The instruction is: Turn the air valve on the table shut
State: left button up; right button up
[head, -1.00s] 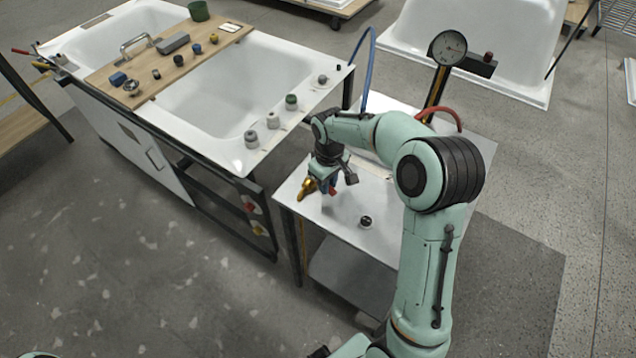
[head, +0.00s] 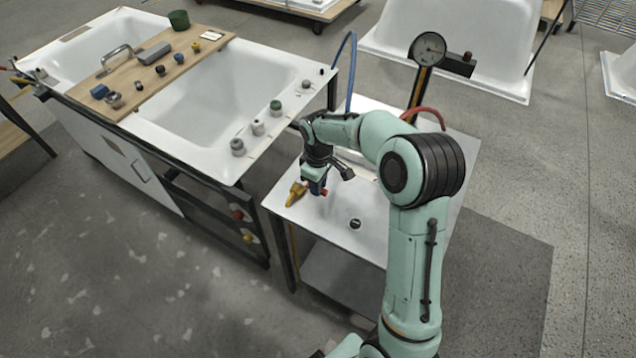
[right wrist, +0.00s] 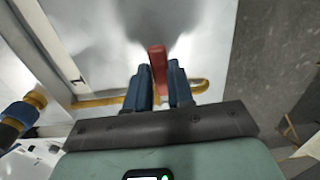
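The air valve stands on the white table (head: 375,215). Its yellow body (head: 297,193) shows at the table's left edge in the head view, and a bit of red (head: 324,192) shows beside my right gripper (head: 316,187). In the right wrist view, the red lever (right wrist: 158,65) stands between the blue fingers of my right gripper (right wrist: 160,85) and fills the narrow gap. The lever points away from the palm, across the yellow pipe (right wrist: 100,101) behind the fingers. The fingers hide the lever's pivot. My left gripper is not in view.
A pressure gauge (head: 427,48) stands on a post at the table's back, with a blue hose (head: 351,75) and a red hose (head: 425,112). A small black knob (head: 355,224) sits on the clear table front. A bathtub (head: 200,110) with a wooden board stands left, across a narrow gap.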

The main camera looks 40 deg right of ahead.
jog(key=o, duration=0.4)
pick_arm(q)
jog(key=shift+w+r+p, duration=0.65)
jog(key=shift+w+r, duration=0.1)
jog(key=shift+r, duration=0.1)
pick_arm(e)
notch_tip(320, 180, up, 13)
jog(key=shift+r, duration=0.2)
